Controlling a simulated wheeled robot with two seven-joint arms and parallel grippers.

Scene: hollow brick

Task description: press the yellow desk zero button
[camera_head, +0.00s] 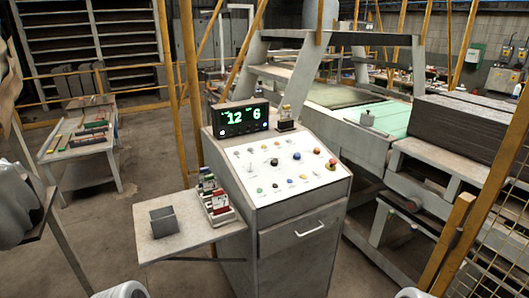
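The control desk (290,215) stands in the middle of the camera_head view, with a sloped white panel (288,200) on top. The panel carries rows of small buttons and knobs in several colours. A small orange-yellow button (318,151) sits near its upper right. A red mushroom button (332,163) sits at the right edge. The labels are too small to read, so I cannot tell which button is the yellow desk zero button. Neither gripper shows. Only white rounded parts, likely of my arms, show at the bottom edge.
A display (241,118) with green digits stands behind the panel. A side shelf (185,249) on the left holds a grey open box (164,221) and a tray of coloured pieces (217,207). Yellow posts and large machinery stand behind and right. A table (75,155) stands at left.

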